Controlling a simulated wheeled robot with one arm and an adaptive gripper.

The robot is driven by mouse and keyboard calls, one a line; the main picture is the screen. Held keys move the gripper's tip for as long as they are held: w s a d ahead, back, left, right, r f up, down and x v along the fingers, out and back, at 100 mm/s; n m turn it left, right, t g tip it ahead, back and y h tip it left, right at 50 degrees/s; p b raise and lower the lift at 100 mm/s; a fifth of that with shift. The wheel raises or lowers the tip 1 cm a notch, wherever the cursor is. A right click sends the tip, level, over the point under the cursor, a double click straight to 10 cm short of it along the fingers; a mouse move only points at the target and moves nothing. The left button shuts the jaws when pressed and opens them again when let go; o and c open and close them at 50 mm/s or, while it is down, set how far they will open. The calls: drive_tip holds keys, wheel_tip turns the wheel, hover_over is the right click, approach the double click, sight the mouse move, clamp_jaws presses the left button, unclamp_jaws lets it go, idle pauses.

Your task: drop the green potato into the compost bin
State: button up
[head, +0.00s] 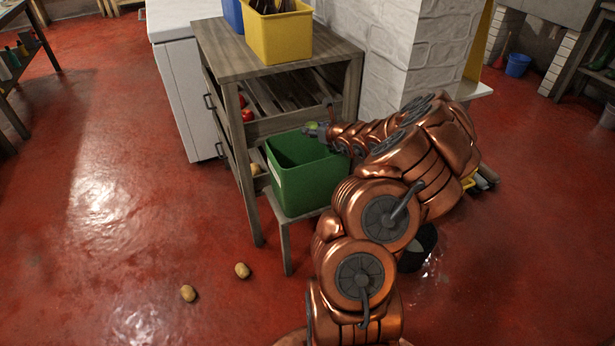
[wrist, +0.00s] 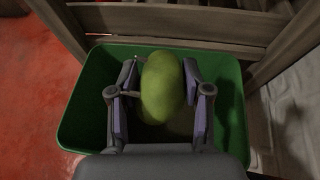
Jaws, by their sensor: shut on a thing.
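The green potato (wrist: 162,82) is held between the two fingers of my gripper (wrist: 161,100) in the wrist view. In the head view the potato (head: 311,128) shows small at the end of my gripper (head: 322,131). The compost bin is the green open-topped bin (head: 307,187), standing on the low shelf of a wooden rack. My gripper and the potato are over the bin's opening; the green rim (wrist: 72,130) surrounds them in the wrist view. The bin's inside is dark and partly hidden by my gripper. The exact height above it is hard to tell.
The wooden rack (head: 232,62) carries a yellow bin (head: 277,35) and a blue bin (head: 232,14) on top. Red produce (head: 247,115) lies on its middle shelf. Two brown potatoes (head: 242,270) (head: 188,293) lie on the red floor. A white brick pillar (head: 385,50) stands behind my arm.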

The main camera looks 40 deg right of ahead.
drive_tip(key=shift+f+b, duration=1.6)
drive_tip(key=shift+f, duration=0.9)
drive_tip(key=o, duration=1.3)
drive_tip(key=shift+v, duration=6)
drive_tip(key=shift+a+r, duration=0.1)
